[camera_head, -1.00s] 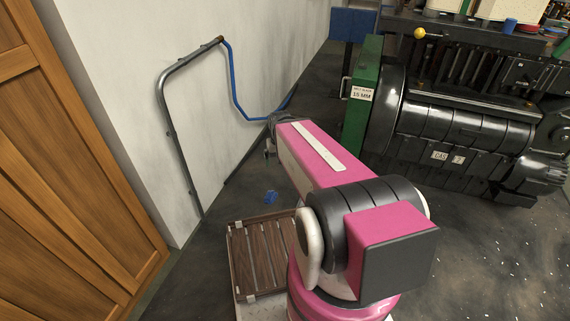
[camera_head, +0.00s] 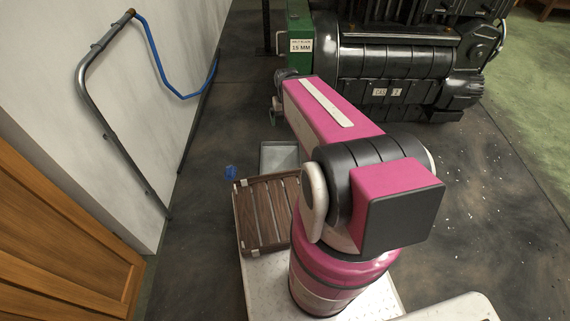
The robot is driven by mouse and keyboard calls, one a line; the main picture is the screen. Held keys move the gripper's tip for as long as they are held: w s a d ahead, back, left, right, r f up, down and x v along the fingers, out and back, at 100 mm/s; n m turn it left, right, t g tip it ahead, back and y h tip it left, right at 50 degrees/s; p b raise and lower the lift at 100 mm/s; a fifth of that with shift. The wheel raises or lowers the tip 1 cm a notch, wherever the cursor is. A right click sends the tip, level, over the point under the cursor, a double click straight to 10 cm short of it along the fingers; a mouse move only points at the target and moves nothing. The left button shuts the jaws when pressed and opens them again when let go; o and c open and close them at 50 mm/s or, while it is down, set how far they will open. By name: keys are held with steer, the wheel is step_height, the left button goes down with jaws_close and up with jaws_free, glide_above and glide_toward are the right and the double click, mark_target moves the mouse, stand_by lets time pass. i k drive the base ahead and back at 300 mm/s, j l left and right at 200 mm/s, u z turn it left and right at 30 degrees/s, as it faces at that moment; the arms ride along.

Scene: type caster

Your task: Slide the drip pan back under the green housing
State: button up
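The green housing (camera_head: 299,28) stands at the top centre of the head view, with a white "15 MM" label on its face, at the left end of a black machine. A shallow grey metal pan (camera_head: 278,155), which looks like the drip pan, lies on the floor on the near side of the housing. My gripper (camera_head: 273,112) is at the far end of my pink arm, between the pan and the housing in the picture. It is small and partly hidden, so I cannot tell its opening or whether it touches anything.
A brown slatted wooden tray (camera_head: 263,214) sits at my base's front left. A small blue object (camera_head: 230,172) lies on the floor beside it. A grey rail (camera_head: 112,137) with a blue hose (camera_head: 163,80) stands along the left wall. Speckled dark floor is open at right.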

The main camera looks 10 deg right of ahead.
mark_target(276, 156)
steer(key=l+u, duration=0.15)
steer(key=l, duration=0.45)
steer(key=l+u, duration=0.15)
steer(key=l, duration=0.5)
steer(key=l+u, duration=0.2)
steer(key=l, duration=0.45)
steer(key=l+u, duration=0.15)
steer(key=l, duration=0.45)
steer(key=k+l+u, duration=0.15)
steer(key=l, duration=0.45)
steer(key=k+l+u, duration=0.15)
steer(key=l, duration=0.45)
steer(key=i, duration=0.05)
